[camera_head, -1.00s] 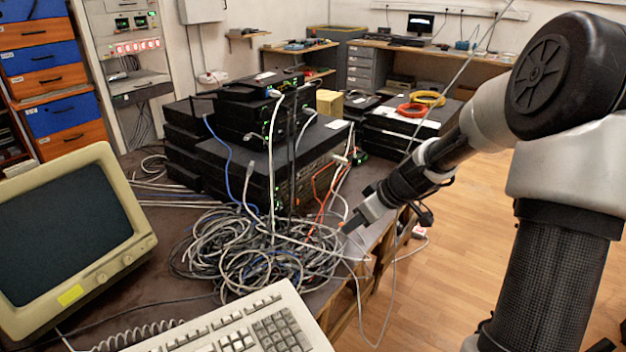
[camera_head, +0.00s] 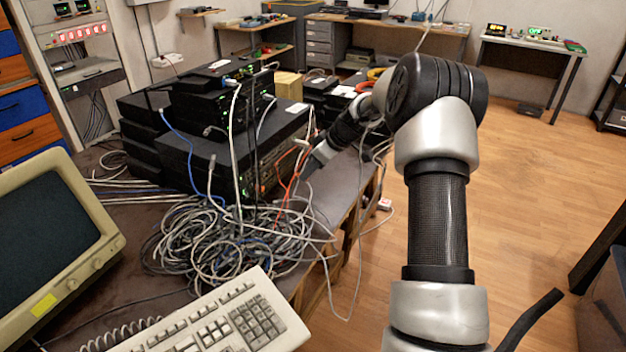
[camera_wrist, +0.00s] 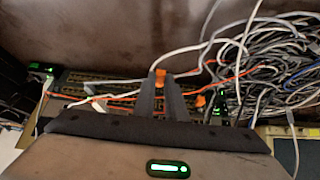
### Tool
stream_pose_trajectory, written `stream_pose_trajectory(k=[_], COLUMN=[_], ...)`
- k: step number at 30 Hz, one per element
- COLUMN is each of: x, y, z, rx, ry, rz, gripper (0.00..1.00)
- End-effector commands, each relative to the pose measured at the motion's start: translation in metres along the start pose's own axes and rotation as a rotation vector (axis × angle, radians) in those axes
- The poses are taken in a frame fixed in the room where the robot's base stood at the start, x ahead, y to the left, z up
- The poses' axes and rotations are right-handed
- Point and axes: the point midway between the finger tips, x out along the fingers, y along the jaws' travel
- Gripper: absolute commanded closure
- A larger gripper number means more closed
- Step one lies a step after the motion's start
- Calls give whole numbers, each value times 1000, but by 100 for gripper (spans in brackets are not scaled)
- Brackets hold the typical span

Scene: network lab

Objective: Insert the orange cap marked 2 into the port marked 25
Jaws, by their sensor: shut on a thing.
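My gripper (camera_wrist: 161,82) is shut on an orange cap (camera_wrist: 160,75), which shows at its fingertips in the wrist view. The mark on the cap is too small to read. A second orange piece (camera_wrist: 200,101) is just right of the fingers. The port panel (camera_wrist: 118,98) of the black equipment stack lies beyond and behind the fingers, partly hidden by them. The port marked 25 cannot be told apart. In the head view my gripper (camera_head: 318,154) is by the stack's right front side, and the cap is not clear there.
Orange and white cables (camera_wrist: 95,99) cross the port panel near my fingers. A large tangle of grey cables (camera_head: 225,240) lies on the table in front of the black stack (camera_head: 195,150). A keyboard (camera_head: 215,322) and old monitor (camera_head: 50,240) stand nearer. Floor to the right is open.

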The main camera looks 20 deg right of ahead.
Motion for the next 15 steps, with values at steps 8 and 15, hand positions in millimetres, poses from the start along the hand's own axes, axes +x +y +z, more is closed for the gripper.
stream_pose_trajectory(k=[8,15], x=[20,28], y=[20,20], z=[-18,-32], rx=[-33,-36], ry=[0,1], rz=[-22,-23], gripper=[100,100])
